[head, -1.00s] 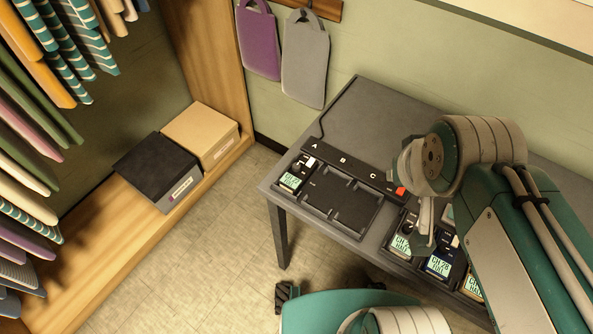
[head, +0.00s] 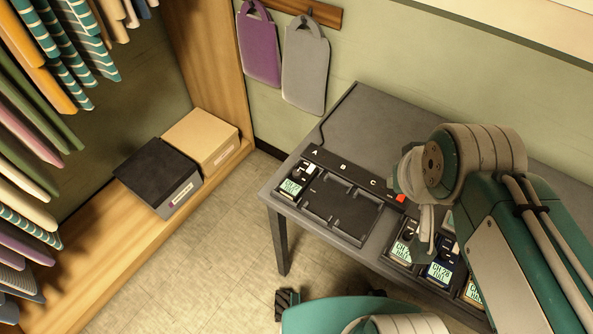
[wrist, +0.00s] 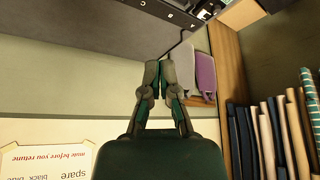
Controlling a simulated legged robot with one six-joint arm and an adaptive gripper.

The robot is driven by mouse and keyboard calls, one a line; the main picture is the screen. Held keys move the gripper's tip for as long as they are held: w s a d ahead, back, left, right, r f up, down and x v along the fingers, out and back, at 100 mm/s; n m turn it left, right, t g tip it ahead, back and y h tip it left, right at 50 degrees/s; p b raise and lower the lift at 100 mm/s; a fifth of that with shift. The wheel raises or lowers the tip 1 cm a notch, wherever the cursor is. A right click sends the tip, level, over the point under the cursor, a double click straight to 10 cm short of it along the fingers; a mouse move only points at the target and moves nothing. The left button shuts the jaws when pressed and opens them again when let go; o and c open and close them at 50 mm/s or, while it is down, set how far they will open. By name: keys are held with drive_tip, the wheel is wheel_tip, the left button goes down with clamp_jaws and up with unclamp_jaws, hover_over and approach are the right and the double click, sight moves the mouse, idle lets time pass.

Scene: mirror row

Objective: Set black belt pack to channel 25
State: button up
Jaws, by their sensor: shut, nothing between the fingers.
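A dark belt pack (head: 402,249) with a lit display stands at the front of the grey table; its channel digits are partly hidden by my gripper. A blue-edged belt pack (head: 441,270) beside it shows a CH reading in the twenties, too small to read surely. Another dark belt pack (head: 291,187) sits in slot A of the charger tray (head: 345,236); its digits are too small to read. I cannot tell which is the black pack. My gripper (head: 424,246) is shut and empty above the front packs. In the wrist view my gripper (wrist: 158,64) also shows its fingers together.
An orange-edged pack (head: 472,291) stands partly behind my arm. The other tray slots look empty. A notice (wrist: 45,155) reads "mute before you retune" and "spare black blue". The back of the table (head: 375,115) is clear. Boxes and hanging clothes are at the left.

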drive_tip(key=o, duration=0.9)
drive_tip(key=shift+w+a+n, duration=0.15)
drive_tip(key=shift+w+n, duration=0.15)
drive_tip(key=n+g+h, duration=0.5)
drive_tip(key=n, duration=1.5)
hover_over(295, 172)
drive_tip(key=a, duration=0.4)
wheel_tip(295, 172, down, 15)
drive_tip(key=x, duration=1)
drive_tip(key=shift+s+a+f, duration=0.2)
drive_tip(key=shift+s+a, duration=0.05)
drive_tip(key=shift+y, duration=0.3)
clamp_jaws()
